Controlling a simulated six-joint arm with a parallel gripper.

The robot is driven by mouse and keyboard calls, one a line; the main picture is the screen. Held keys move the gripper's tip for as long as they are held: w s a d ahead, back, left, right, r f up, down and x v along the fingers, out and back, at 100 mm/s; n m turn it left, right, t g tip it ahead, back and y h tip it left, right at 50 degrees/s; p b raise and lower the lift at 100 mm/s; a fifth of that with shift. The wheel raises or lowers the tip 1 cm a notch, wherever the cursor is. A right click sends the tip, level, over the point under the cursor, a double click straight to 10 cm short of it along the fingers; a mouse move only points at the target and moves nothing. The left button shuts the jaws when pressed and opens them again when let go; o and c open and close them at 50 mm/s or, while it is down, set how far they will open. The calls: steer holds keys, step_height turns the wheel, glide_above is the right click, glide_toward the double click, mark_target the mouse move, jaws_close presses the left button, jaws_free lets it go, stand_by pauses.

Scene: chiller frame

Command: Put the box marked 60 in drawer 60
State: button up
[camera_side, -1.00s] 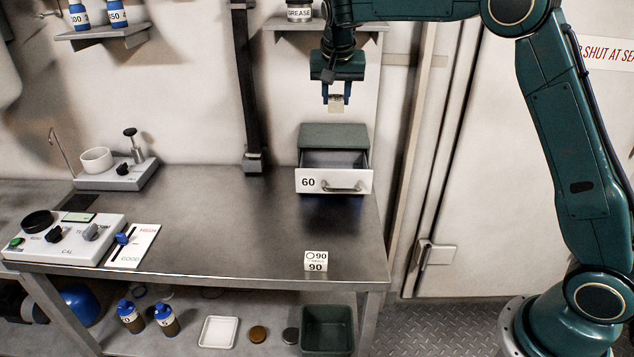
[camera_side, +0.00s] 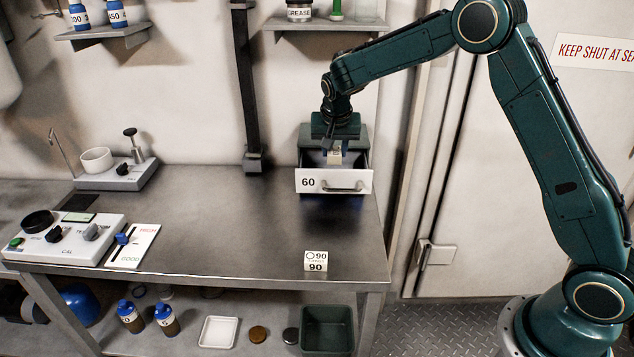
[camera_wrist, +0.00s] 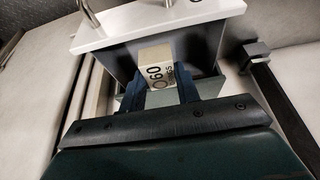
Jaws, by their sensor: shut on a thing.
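The box marked 60 (camera_wrist: 156,69) is small and pale, and my gripper (camera_side: 335,152) is shut on it. In the wrist view the blue fingers of my gripper (camera_wrist: 160,92) hold it from both sides, with the 60 facing the camera. Drawer 60 (camera_side: 333,181) is pulled open, with a white front, a bar handle and a grey inside. The box is over or just within the drawer's opening; I cannot tell whether it touches the bottom. In the wrist view the drawer's white front (camera_wrist: 140,22) lies beyond the box.
A box marked 90 (camera_side: 316,261) stands near the bench's front edge. The green drawer housing (camera_side: 312,136) is behind the drawer. A calibration unit (camera_side: 62,240) and a slider panel (camera_side: 132,246) sit at the left. The middle of the bench (camera_side: 220,220) is clear.

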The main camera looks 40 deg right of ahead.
mark_target(334, 163)
steer(key=shift+f, duration=0.95)
steer(key=shift+f, duration=2.15)
steer(key=shift+f, duration=0.15)
steer(key=o, duration=0.9)
steer(key=shift+o, duration=0.2)
steer(key=v, duration=1.2)
